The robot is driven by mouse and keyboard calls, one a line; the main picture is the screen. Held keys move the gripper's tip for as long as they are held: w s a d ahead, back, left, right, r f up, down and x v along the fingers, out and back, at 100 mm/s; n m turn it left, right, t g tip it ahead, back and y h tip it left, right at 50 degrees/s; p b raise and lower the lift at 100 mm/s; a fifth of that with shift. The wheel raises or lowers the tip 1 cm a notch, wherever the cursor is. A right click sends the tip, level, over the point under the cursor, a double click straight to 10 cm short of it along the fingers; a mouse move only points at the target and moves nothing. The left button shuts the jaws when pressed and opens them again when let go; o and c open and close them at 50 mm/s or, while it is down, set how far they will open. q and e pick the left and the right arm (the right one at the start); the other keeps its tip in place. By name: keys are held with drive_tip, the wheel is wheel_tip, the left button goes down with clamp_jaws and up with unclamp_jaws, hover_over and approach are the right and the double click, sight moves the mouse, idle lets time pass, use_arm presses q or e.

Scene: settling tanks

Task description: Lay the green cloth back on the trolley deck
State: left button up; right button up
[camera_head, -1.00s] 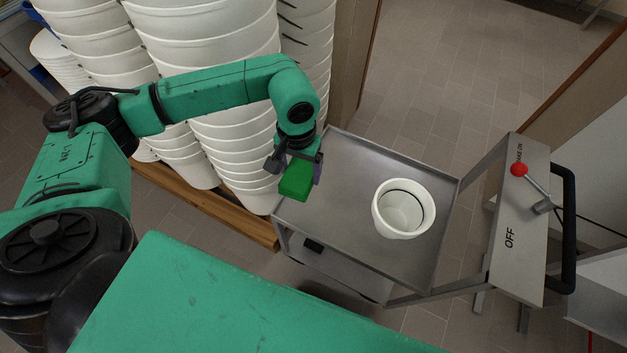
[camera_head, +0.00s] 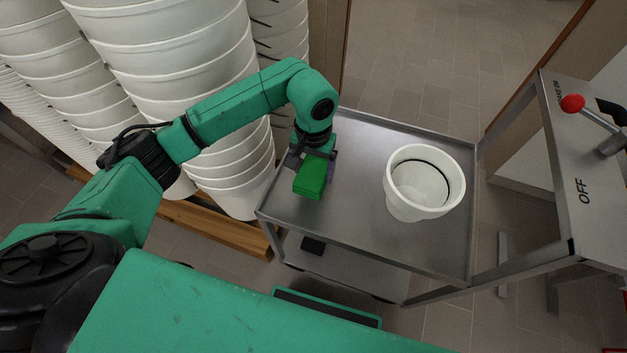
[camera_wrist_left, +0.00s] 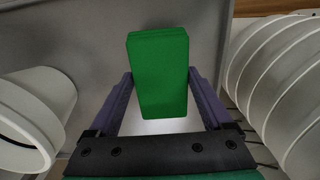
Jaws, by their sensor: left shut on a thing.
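The green cloth (camera_head: 310,179) is a folded, block-shaped bundle. My left gripper (camera_head: 316,163) is shut on it, over the left part of the metal trolley deck (camera_head: 345,215). In the left wrist view the cloth (camera_wrist_left: 160,75) sits between the two purple fingers (camera_wrist_left: 160,100), with grey deck behind it. I cannot tell whether the cloth touches the deck. My right gripper is not in view.
A white bucket (camera_head: 424,182) stands on the right part of the deck. A control panel marked OFF with a red-knobbed lever (camera_head: 573,103) is at the trolley's right end. Tall stacks of white buckets (camera_head: 180,60) stand left, on a wooden pallet (camera_head: 215,226).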

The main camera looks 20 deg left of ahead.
sight(314, 180)
use_arm(q)
wheel_tip(314, 180, down, 6)
drive_tip(key=shift+r, duration=0.15)
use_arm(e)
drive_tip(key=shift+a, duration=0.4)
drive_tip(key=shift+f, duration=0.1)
use_arm(q)
drive_tip(key=shift+f, duration=0.2)
drive_tip(key=o, duration=1.2)
drive_tip(key=shift+r, duration=0.1)
drive_tip(key=shift+c, duration=0.2)
drive_tip(key=shift+r, duration=0.5)
wheel_tip(314, 180, up, 11)
drive_tip(key=shift+r, duration=0.15)
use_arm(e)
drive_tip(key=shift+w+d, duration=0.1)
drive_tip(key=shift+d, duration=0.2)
